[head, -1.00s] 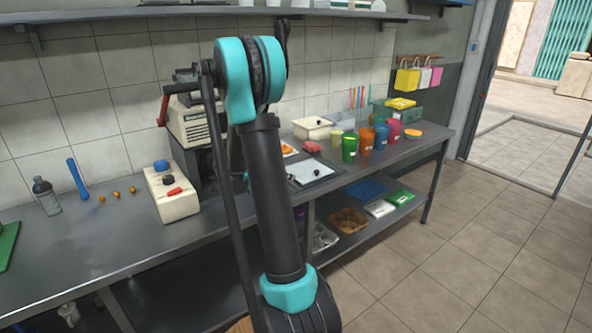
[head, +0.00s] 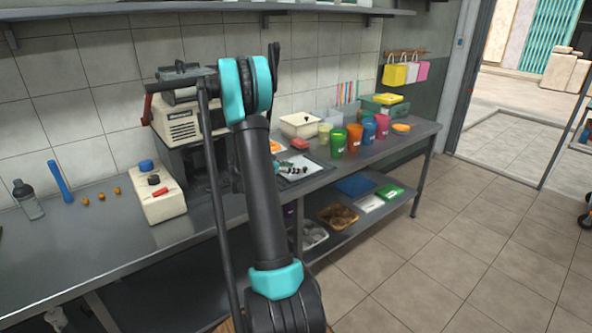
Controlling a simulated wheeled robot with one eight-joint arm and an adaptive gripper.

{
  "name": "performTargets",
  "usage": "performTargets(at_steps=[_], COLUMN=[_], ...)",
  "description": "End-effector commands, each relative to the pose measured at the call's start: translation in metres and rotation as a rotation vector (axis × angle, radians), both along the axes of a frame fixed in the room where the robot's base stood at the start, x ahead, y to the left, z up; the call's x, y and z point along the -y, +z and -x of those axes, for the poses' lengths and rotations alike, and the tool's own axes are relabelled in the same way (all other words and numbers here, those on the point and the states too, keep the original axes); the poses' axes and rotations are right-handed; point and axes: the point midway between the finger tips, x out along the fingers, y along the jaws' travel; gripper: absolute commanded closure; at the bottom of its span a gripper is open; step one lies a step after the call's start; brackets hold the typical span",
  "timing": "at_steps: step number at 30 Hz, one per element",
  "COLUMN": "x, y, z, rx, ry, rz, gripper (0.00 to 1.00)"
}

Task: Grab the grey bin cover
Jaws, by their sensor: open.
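I cannot make out a grey bin cover anywhere in the head view. My dark arm with teal joints stands upright in the middle of the picture and hides part of the counter and the machine behind it. My gripper cannot be made out in this view.
A steel counter (head: 110,254) runs along the tiled wall. On it are a beige machine (head: 182,122), a white control box (head: 160,203), several coloured cups (head: 354,136) and a white bin (head: 299,125). A lower shelf (head: 318,263) holds trays. The tiled floor (head: 455,240) at right is clear.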

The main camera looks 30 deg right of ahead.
Motion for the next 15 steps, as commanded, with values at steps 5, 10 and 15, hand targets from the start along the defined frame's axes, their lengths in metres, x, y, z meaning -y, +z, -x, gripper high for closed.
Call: performTargets(at_steps=[5,10,15], x=[0.007,0.025,0.047], y=[-0.003,-0.010,-0.019], z=[0.000,0.001,0.000], rx=[0.000,0.000,0.001], ry=[0.000,-0.002,0.000], rz=[0.000,0.000,0.000], gripper=[0.57,0.57,0.57])
